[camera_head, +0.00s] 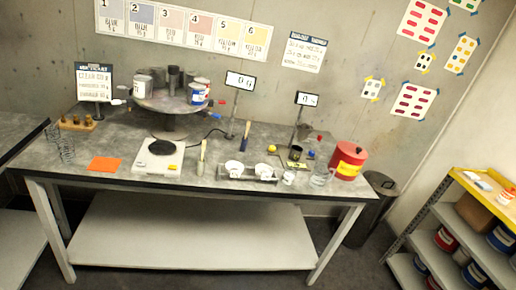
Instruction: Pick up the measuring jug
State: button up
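A clear, see-through vessel that looks like the measuring jug (321,176) stands on the grey workbench (225,187) near its right end. It is just left of a red round can and right of a small white cup. It is small in the picture, and I cannot make out its handle or markings. My gripper does not show in this view. The bench is seen from some way off, across the floor.
A red can (348,160) stands close beside the jug. White cups (234,168) on a rack, a scale (159,160), and a turntable (170,105) with tins share the bench. A dark bin (372,208) and shelf (455,225) stand to the right.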

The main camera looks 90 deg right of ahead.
aim_at(320, 173)
jog(key=z, duration=2.85)
jog(key=i+l+u, duration=0.4)
jog(key=i+l, duration=0.35)
jog(key=i+l+u, duration=0.1)
jog(key=i+l, duration=0.35)
jog(key=i, duration=0.15)
